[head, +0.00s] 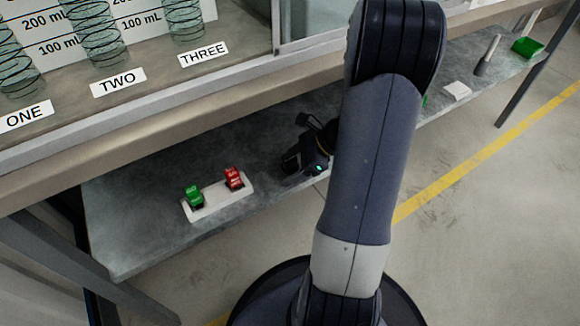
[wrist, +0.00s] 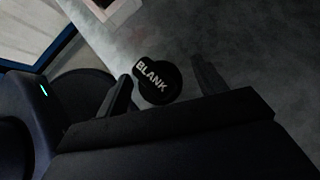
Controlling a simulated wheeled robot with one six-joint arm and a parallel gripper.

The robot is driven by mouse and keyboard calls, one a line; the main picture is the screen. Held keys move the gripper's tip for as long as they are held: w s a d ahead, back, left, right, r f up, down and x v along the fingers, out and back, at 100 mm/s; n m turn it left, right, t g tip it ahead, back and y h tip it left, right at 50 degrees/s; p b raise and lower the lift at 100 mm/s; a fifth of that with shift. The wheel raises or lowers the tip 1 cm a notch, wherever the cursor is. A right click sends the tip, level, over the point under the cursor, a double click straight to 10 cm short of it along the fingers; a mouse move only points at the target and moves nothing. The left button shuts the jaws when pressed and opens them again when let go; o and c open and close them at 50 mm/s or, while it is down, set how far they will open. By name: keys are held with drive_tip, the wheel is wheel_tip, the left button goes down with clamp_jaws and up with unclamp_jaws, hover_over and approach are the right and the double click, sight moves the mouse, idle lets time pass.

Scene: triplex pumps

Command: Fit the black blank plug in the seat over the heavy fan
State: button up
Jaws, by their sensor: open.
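The black blank plug (wrist: 158,82), with BLANK in white letters on its top, stands on the grey shelf in the wrist view. My gripper (wrist: 163,84) is open, with one finger on each side of the plug; I cannot tell whether they touch it. In the head view my gripper (head: 299,141) is low over the lower shelf, right of the white holder, and I cannot make out the plug there. I cannot identify the heavy fan or its seat in either view.
A white holder (head: 218,200) with a green piece (head: 194,195) and a red piece (head: 234,177) sits on the lower shelf (head: 130,220). A green tray (head: 527,46) and a white block (head: 456,90) lie farther right.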

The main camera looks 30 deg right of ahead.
sight(286, 159)
drive_tip(key=shift+c, duration=0.5)
drive_tip(key=c, duration=1)
drive_tip(key=shift+r, duration=0.1)
drive_tip(key=shift+r+p, duration=0.4)
drive_tip(key=shift+r, duration=0.1)
wheel_tip(286, 159, up, 3)
drive_tip(key=shift+r+p, duration=0.1)
drive_tip(key=shift+p, duration=0.9)
drive_tip(key=s+p, duration=0.1)
drive_tip(key=s, duration=0.5)
drive_tip(key=s+p, duration=0.1)
drive_tip(key=s, duration=0.5)
drive_tip(key=s+p, duration=0.1)
drive_tip(key=s, duration=0.5)
drive_tip(key=shift+d+f, duration=0.3)
drive_tip(key=shift+f, duration=0.1)
drive_tip(key=shift+a, duration=0.15)
